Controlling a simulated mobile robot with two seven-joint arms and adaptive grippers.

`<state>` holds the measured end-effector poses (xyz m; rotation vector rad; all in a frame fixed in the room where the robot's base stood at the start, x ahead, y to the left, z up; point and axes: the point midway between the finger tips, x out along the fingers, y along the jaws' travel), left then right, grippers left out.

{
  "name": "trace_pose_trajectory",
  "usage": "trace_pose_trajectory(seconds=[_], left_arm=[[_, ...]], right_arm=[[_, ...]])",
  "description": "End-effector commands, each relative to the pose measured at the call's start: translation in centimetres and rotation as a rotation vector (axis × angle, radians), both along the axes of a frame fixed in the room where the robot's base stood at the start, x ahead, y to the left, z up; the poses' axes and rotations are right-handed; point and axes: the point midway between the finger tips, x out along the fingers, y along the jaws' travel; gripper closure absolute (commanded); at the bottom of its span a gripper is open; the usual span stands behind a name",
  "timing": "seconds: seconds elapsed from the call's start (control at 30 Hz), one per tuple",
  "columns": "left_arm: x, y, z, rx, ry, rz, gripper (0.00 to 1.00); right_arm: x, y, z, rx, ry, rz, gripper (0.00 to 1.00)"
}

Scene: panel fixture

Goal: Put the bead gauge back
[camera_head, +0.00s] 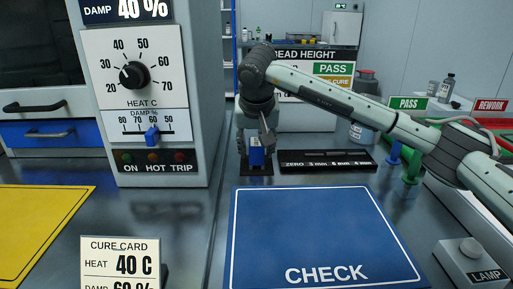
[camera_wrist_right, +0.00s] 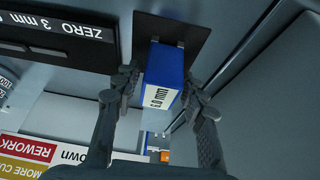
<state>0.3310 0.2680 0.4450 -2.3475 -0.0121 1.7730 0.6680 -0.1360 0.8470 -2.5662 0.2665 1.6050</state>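The bead gauge (camera_head: 257,157) is a small blue block standing on a dark square base plate (camera_head: 257,172) at the back of the bench. In the right wrist view the gauge (camera_wrist_right: 166,68) shows a white readout strip ending in "mm", and its far end meets the dark plate (camera_wrist_right: 187,29). My right gripper (camera_head: 257,145) reaches down over the gauge from above. Its fingers (camera_wrist_right: 162,84) stand on either side of the block, with a narrow gap at one side; contact at the other side is unclear. My left gripper is not in view.
A dark strip marked ZERO, 3 mm and more (camera_head: 328,161) lies right of the gauge. The blue CHECK mat (camera_head: 320,230) in front is empty. A grey control cabinet (camera_head: 197,100) rises at left. Green and blue pegs (camera_head: 411,170) and a LAMP button box (camera_head: 472,262) are at right.

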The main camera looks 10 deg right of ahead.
Motion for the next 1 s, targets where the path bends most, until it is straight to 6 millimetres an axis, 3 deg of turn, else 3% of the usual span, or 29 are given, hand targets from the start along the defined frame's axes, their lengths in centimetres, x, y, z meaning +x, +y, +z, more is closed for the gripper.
trace_pose_trajectory(seconds=[0.43, 0.6, 0.8, 1.0], left_arm=[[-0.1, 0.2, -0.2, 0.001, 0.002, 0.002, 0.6], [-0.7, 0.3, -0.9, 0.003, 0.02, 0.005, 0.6], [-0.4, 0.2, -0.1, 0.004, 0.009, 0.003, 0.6], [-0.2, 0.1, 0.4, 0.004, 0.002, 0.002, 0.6]], right_arm=[[-0.1, 0.1, 0.7, 0.0, -0.002, 0.0, 0.49], [-1.3, 0.3, 3.4, 0.0, -0.006, 0.003, 0.49], [-3.2, 0.7, 7.4, -0.001, -0.005, 0.001, 0.49], [-4.6, 1.1, 10.1, 0.001, -0.003, 0.002, 0.49]])
